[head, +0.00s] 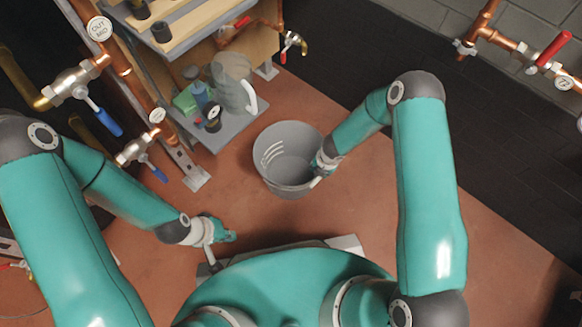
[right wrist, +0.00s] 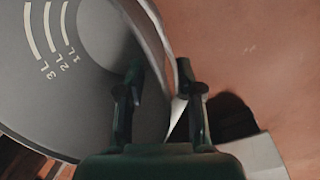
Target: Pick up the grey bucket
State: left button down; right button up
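The grey bucket (head: 287,160) stands upright on the reddish floor in the middle of the head view. White volume marks show on its inner wall. My right gripper (head: 320,172) is at the bucket's right rim. In the right wrist view, its two fingers (right wrist: 162,95) are spread, one inside the bucket (right wrist: 75,75) and one outside, with the wall between them. A gap shows between the inside finger and the wall. My left gripper (head: 225,236) is low over the floor, left of and nearer than the bucket, away from it. Its finger opening is too small to judge.
A shelf unit (head: 215,125) behind and left of the bucket holds a grey jug (head: 233,88) and bottles. Copper pipes with valves (head: 75,80) run along the left. A dark wall (head: 500,130) bounds the right. Floor is free around the bucket's front.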

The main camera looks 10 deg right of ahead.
grip_shut()
jog(key=shift+r, duration=0.15)
dwell(0.4)
